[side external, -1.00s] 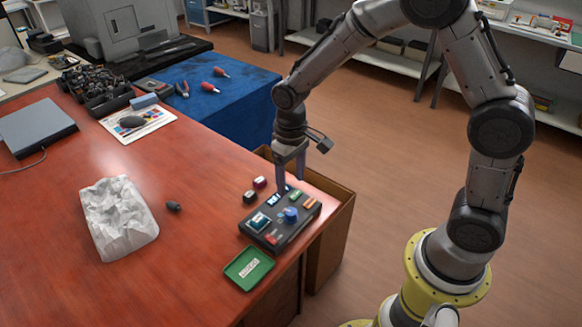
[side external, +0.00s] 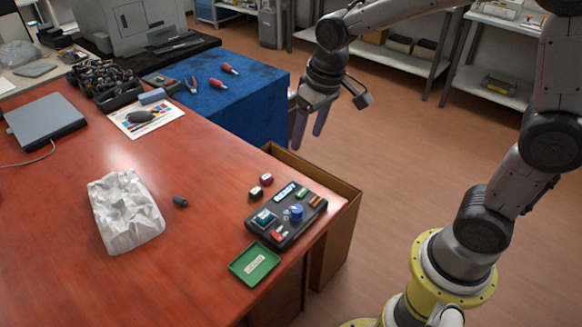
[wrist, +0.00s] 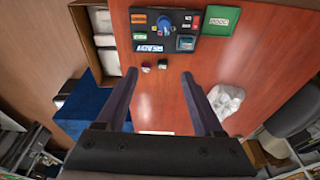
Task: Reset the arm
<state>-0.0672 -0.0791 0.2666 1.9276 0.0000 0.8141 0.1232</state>
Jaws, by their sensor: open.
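My gripper (side external: 309,122) is open and empty, raised in the air beyond the right edge of the red table. Its two fingers are spread apart in the wrist view (wrist: 158,80), with nothing between them but the distant table. A black device (side external: 286,216) with a blue knob, coloured blocks and a "READY" display lies near the table's right edge, well below and apart from my gripper. It also shows at the top of the wrist view (wrist: 167,32). A dark cartridge (side external: 255,193) and a dark red one (side external: 266,180) stand on the table beside it.
A green tray (side external: 253,264) lies in front of the device. Crumpled white paper (side external: 125,210) and a small black piece (side external: 180,201) lie further left. An open cardboard box (side external: 345,200) stands against the table's right side. A blue-covered surface (side external: 245,105) is behind.

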